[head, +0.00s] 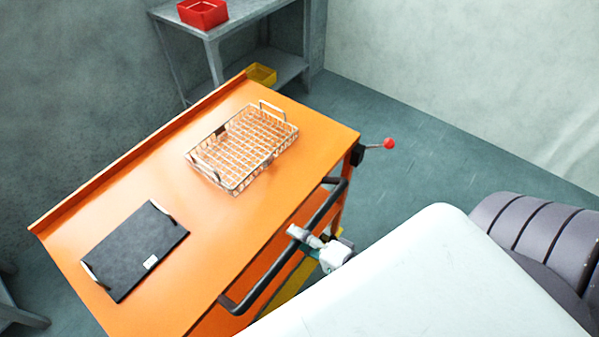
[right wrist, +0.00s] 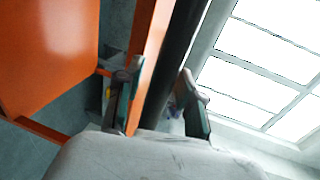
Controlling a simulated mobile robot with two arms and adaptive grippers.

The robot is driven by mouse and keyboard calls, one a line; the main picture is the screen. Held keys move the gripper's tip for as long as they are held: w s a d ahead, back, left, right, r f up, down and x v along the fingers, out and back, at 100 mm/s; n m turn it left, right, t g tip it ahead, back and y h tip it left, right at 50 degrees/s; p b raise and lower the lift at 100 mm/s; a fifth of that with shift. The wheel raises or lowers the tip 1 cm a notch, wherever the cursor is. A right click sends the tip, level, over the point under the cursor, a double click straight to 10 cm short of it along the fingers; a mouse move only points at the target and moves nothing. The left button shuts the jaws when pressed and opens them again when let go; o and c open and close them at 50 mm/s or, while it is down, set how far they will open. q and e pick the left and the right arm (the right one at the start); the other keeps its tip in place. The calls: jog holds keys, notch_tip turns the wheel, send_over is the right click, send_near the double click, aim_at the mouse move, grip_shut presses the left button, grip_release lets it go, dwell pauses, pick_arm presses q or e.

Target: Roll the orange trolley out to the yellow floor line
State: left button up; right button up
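The orange trolley (head: 215,240) fills the left and middle of the head view, with a dark handle bar (head: 268,280) along its near side. The bar also runs between my fingers in the right wrist view (right wrist: 172,65). My right gripper (head: 308,238) is at this bar, one finger on each side. In the right wrist view (right wrist: 160,72) the fingers are apart, with a gap between the bar and the left finger. A yellow strip (head: 292,288) shows low beyond the bar; I cannot tell whether it is the floor line. My left gripper is not in view.
A wire basket (head: 240,148) and a black flat case (head: 135,252) lie on the trolley top. A red-knobbed lever (head: 389,144) sticks out at its right corner. A grey shelf (head: 213,50) with a red bin (head: 203,14) stands behind. Floor to the right (head: 430,150) is clear.

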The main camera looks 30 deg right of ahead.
jog(key=shift+r, duration=0.1)
dwell(0.4)
jog(key=v, duration=1.2)
jog(key=s+d+f+n+g+h, duration=0.1)
jog(key=d+f+n+g, duration=0.15)
jog(key=f, duration=0.65)
jog(key=s+d+f+n+g+h, duration=0.1)
jog(key=d+f+n+h, duration=0.15)
jog(key=f, duration=0.55)
jog(key=s+d+f+n+g, duration=0.1)
jog(key=f+n+g, duration=0.15)
jog(key=f, duration=0.65)
jog(key=s+a+f+n+g, duration=0.2)
jog(key=s+f+n, duration=0.1)
jog(key=s+f, duration=0.1)
jog(key=s+a+f+n+g+h, duration=0.1)
jog(key=s+a+f+n+g, duration=0.1)
jog(key=f, duration=0.5)
jog(key=s+a+f+n+g+h, duration=0.1)
jog(key=s+a+f+n+g, duration=0.1)
jog(key=s+f, duration=0.4)
jog(key=shift+s+f+n+g, duration=0.15)
jog(key=shift+f+n+g, duration=0.05)
jog(key=shift+n+g, duration=0.75)
